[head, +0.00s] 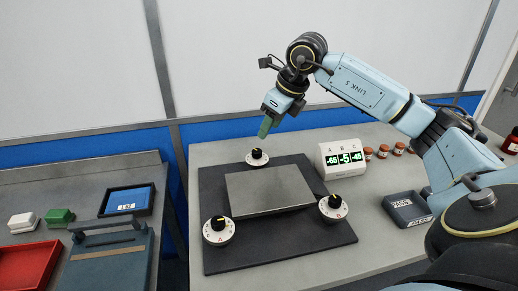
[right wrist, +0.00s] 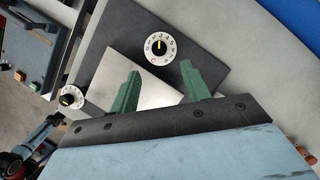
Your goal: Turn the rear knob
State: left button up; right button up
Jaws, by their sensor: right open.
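The rear knob (head: 257,157) is a black knob on a white dial at the back of the dark mat (head: 220,262). In the right wrist view a dial with a black knob and yellow mark (right wrist: 159,46) shows beyond and between the finger tips. My right gripper (head: 265,126) is above the rear knob, apart from it. In the right wrist view its two green fingers (right wrist: 162,80) are spread with nothing between them. Two more knobs sit at the front left (head: 218,229) and the right (head: 333,206) of the mat. My left gripper is not in view.
A grey plate (head: 268,190) lies between the knobs. Several small red-brown jars (head: 383,152) and a dark tray (head: 407,209) stand to the right. A side bench holds trays and boxes.

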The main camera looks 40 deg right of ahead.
aim_at(258, 151)
jog(key=b+x, duration=0.1)
jog(key=x, duration=0.8)
jog(key=shift+r, duration=0.1)
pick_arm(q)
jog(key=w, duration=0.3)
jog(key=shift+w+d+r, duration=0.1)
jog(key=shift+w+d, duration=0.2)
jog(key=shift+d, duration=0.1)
pick_arm(e)
jog(key=c, duration=1)
